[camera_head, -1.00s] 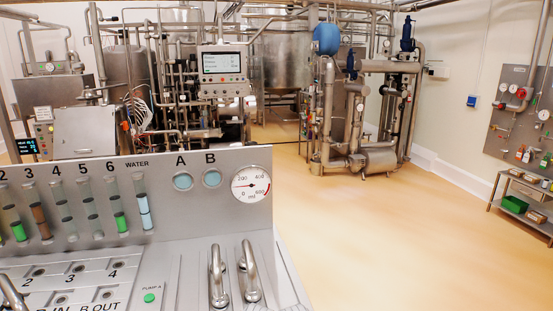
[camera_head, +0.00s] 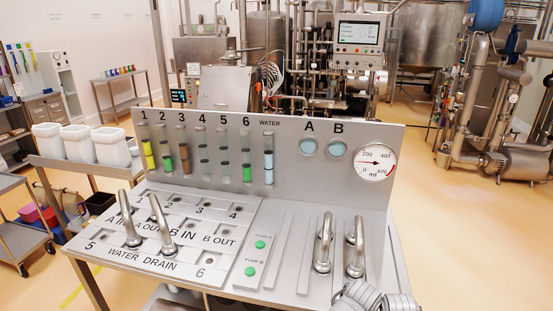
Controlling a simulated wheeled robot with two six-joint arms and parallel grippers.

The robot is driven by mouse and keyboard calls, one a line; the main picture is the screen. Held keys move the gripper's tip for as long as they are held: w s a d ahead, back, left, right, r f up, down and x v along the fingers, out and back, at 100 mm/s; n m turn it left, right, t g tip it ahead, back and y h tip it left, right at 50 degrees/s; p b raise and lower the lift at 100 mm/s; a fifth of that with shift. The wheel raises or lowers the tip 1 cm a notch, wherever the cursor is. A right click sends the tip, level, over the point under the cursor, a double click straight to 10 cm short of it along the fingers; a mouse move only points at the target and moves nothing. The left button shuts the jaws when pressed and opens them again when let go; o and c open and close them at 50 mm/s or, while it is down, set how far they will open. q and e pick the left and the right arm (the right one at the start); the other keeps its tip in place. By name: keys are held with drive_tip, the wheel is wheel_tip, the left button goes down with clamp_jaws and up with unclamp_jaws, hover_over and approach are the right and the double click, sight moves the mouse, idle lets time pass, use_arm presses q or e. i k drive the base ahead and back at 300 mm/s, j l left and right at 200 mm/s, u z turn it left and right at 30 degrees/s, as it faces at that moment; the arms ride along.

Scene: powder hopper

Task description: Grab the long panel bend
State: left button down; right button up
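Several shiny steel panel bends stand on the sloped grey panel (camera_head: 284,225). One bend (camera_head: 127,216) is at the left, over the ports near A IN and A OUT. Another bend (camera_head: 161,225) stands just right of it. Two more bends stand side by side on the slotted right part of the panel, a left one (camera_head: 323,245) and a right one (camera_head: 356,248). I cannot tell from this angle which bend is longest. Grey rounded parts of my own arm show at the bottom edge, below the right bends. No gripper fingers are visible, and no bend is held.
The upright back panel carries coloured tubes, a round gauge (camera_head: 375,162) and round windows A and B. Green pump buttons (camera_head: 260,244) sit mid-panel. White containers (camera_head: 79,143) stand on a table at left. A cart (camera_head: 24,240) stands far left. Open floor lies right.

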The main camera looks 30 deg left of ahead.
sight(169, 249)
drive_tip(key=u, duration=1.8)
